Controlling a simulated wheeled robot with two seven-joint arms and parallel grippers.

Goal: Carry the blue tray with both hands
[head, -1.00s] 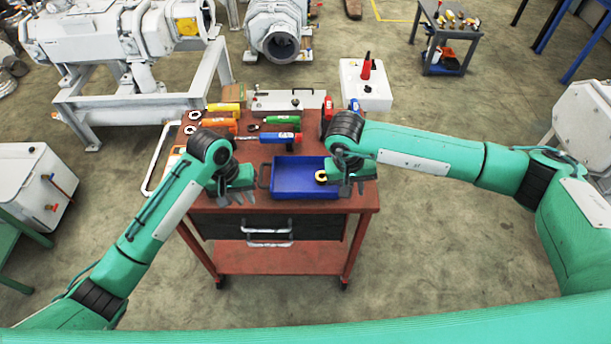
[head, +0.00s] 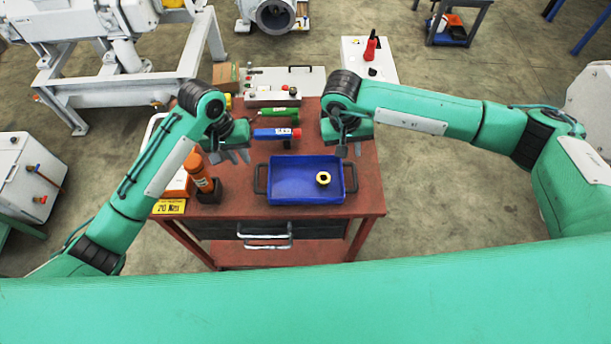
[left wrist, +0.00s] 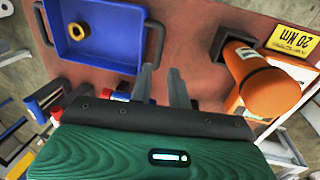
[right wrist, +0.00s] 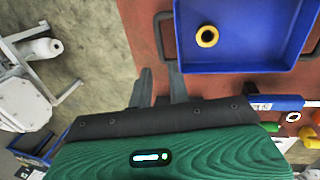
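The blue tray (head: 290,187) lies flat on the red cart top, with a dark handle at each end. A brass ring-shaped part (head: 323,178) sits inside it, right of centre. My left gripper (head: 234,157) is above the cart, behind and left of the tray, apart from it. My right gripper (head: 348,150) is behind the tray's right end, also apart from it. In the left wrist view the open fingers (left wrist: 163,85) are beside the left handle (left wrist: 155,45). In the right wrist view the open fingers (right wrist: 160,88) are near the right handle (right wrist: 163,40). Both grippers are empty.
An orange bottle-like object (head: 198,172) in a dark holder and a yellow 20 Nm label (head: 169,206) are left of the tray. A blue-handled tool (head: 277,134) and a green one (head: 280,113) lie behind it. The cart's front strip (head: 320,213) is clear.

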